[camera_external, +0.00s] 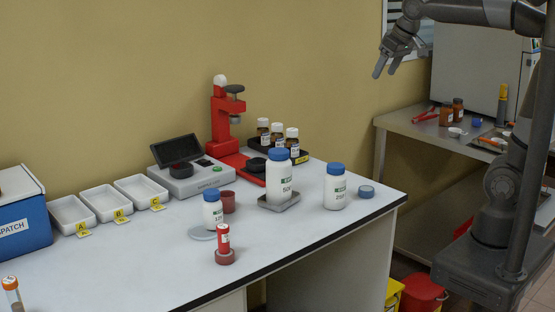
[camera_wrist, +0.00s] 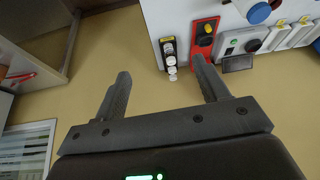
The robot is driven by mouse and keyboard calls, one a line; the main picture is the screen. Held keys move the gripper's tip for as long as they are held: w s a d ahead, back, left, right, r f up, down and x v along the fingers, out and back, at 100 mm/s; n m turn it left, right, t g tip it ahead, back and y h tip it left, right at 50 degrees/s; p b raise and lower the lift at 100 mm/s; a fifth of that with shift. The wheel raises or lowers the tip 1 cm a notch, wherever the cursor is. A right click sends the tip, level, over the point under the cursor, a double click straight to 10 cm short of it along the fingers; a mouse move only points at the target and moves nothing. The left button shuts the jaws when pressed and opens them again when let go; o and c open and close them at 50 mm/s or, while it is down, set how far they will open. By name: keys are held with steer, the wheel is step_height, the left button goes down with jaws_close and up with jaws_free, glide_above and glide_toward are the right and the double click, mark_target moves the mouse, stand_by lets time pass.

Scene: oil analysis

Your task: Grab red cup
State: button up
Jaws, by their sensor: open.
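A small dark red cup (camera_external: 229,202) stands on the white table, partly hidden behind a white bottle with a blue cap (camera_external: 212,211). My gripper (camera_external: 388,67) is high at the upper right, well away from the cup, above the gap between the table and the bench. In the wrist view my gripper (camera_wrist: 160,68) is open with nothing between its fingers. I cannot make out the cup in the wrist view.
Larger white bottles (camera_external: 280,182) (camera_external: 335,188) stand right of the cup. A red press (camera_external: 222,118), a grey instrument (camera_external: 190,178) and brown bottles (camera_external: 277,134) stand behind. White trays (camera_external: 103,203) and a blue box (camera_external: 20,220) are left. The table's front is largely clear.

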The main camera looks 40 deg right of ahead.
steer(key=w+a, duration=0.8)
steer(key=a, duration=0.1)
steer(key=n, duration=0.2)
glide_above(226, 196)
steer(key=s, duration=0.5)
steer(key=shift+g, duration=0.4)
steer(key=f, duration=2.8)
steer(key=shift+w+a, duration=0.15)
steer(key=shift+w, duration=0.1)
steer(key=shift+y, duration=0.3)
steer(key=shift+w+x, duration=0.2)
steer(key=shift+x, duration=1.3)
steer(key=shift+w+x, duration=0.2)
steer(key=shift+x, duration=1.25)
steer(key=shift+a+r, duration=0.1)
steer(key=shift+r, duration=0.05)
steer(key=shift+c, duration=0.5)
steer(key=c, duration=1)
